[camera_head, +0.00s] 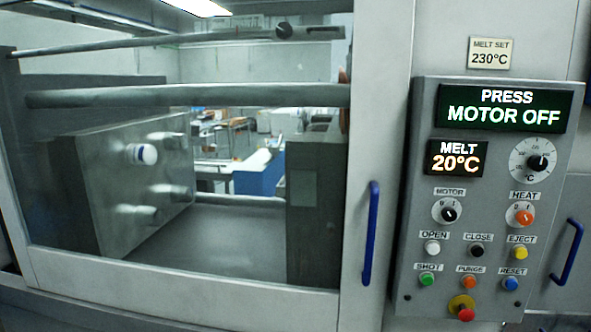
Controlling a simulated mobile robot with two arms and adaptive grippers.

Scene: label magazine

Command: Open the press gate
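The press gate (190,301) is a pale grey frame around a large clear window on the left and middle of the head view. It looks shut, with its right edge close against the control panel side. Its blue vertical handle (370,234) is on the right part of the frame. Through the window I see metal tie bars (190,95), a mould plate with pins (150,200) at left and a dark block (314,212) at right. Neither of my grippers shows in this view.
The control panel (408,255) right of the gate has several knobs and buttons and a red stop button (465,313). Its display (504,108) reads "PRESS MOTOR OFF"; the melt display (457,157) reads 20°C. A second blue handle (568,252) is at far right.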

